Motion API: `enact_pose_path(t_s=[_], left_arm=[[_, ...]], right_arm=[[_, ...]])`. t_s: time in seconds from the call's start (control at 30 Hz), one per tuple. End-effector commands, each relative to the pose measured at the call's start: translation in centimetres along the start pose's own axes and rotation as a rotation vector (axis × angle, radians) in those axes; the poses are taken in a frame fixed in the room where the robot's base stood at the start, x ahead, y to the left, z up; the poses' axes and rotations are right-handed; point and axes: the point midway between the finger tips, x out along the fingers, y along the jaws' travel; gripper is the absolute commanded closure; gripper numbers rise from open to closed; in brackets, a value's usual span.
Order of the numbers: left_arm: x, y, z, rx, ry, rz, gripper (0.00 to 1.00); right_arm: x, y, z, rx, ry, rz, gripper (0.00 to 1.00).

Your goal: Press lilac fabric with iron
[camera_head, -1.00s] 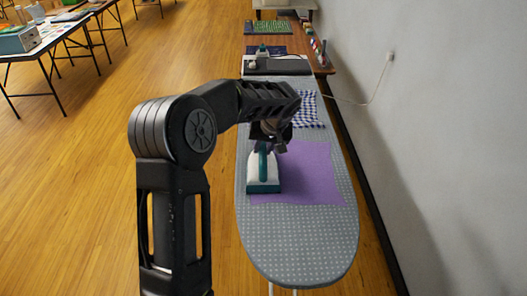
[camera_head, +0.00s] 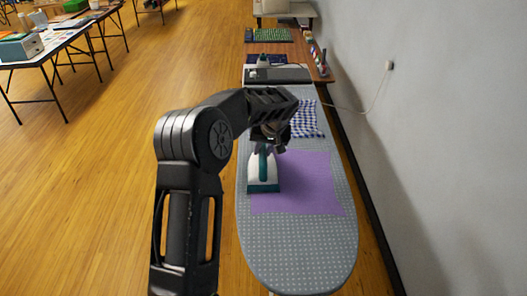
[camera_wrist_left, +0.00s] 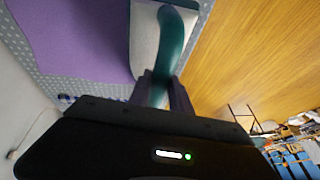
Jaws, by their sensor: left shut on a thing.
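The lilac fabric (camera_head: 312,185) lies flat on the grey dotted ironing board (camera_head: 300,248). It also shows in the left wrist view (camera_wrist_left: 75,40). The iron (camera_head: 263,184), white with a teal handle and base, stands on the left part of the fabric, at its left edge. My left gripper (camera_head: 266,146) is above the iron and shut on its teal handle, which shows between the fingers in the left wrist view (camera_wrist_left: 160,85). The fabric under the iron is hidden. My right gripper is not in view.
A blue-and-white checked cloth (camera_head: 307,120) lies on the board beyond the lilac fabric. Behind it is a wooden table (camera_head: 290,47) with a second iron (camera_head: 263,60) on a dark surface. A grey wall (camera_head: 460,150) runs along the right.

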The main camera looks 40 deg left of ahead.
Motion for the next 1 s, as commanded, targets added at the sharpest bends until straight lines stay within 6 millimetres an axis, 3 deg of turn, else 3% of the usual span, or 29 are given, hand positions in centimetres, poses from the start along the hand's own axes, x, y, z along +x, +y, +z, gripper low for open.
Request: enact_pose_path(t_s=[0.5,1.0], left_arm=[[1.7,-0.1,-4.5,0.001,-0.001,-0.001,1.00],[3.8,0.0,-8.8,0.000,0.002,-0.002,1.00]], right_arm=[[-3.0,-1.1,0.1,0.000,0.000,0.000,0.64],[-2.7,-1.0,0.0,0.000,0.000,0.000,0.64]])
